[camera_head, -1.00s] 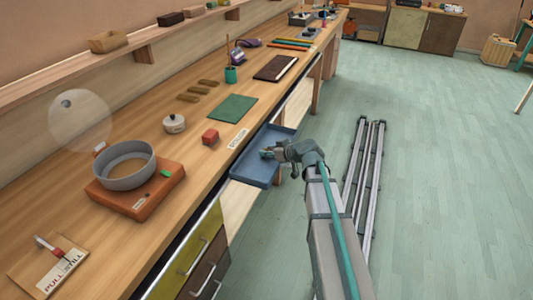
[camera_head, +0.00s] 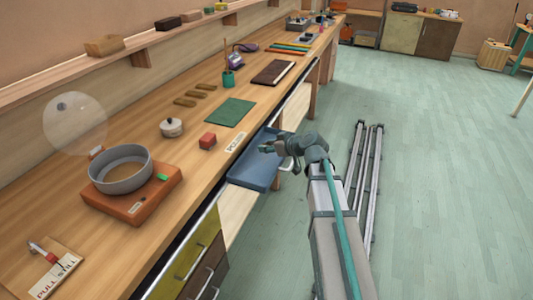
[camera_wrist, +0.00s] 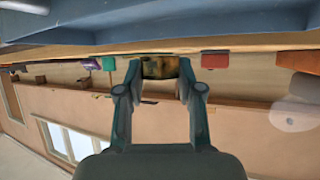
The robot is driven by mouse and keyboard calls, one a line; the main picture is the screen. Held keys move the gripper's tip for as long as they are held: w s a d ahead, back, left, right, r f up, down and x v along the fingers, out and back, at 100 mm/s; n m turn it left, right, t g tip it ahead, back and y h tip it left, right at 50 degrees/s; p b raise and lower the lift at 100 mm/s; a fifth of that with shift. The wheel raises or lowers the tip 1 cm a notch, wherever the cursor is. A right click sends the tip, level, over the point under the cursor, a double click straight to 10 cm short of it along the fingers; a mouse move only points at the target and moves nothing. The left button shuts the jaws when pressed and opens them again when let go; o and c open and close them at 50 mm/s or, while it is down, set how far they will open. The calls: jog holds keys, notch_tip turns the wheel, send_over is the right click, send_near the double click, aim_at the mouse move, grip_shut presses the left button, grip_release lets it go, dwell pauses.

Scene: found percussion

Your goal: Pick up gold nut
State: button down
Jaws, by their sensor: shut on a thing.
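The gold nut (camera_wrist: 160,67) sits between my fingertips in the wrist view, a dull gold block with darker patches. My gripper (camera_wrist: 160,75) is shut on it, with one finger against each side. In the head view my gripper (camera_head: 266,147) is above the far part of the open blue drawer tray (camera_head: 250,177). The nut is too small to make out there. In the wrist view the blue tray (camera_wrist: 200,22) fills the top edge.
The drawer juts out from the bench front. Open floor lies to the right.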

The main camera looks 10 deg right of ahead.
jog(key=s+r+b, duration=0.2)
jog(key=s+r, duration=0.5)
jog(key=s, duration=0.5)
jog(key=w+a, duration=0.4)
jog(key=a, duration=0.1)
jog(key=w+d+r+m+t+h, duration=0.2)
jog(key=w+d+r+m+h, duration=0.1)
jog(key=w+d+m+h, duration=0.2)
jog(key=shift+w+m+h, duration=0.3)
jog(key=shift+m+h, duration=0.6)
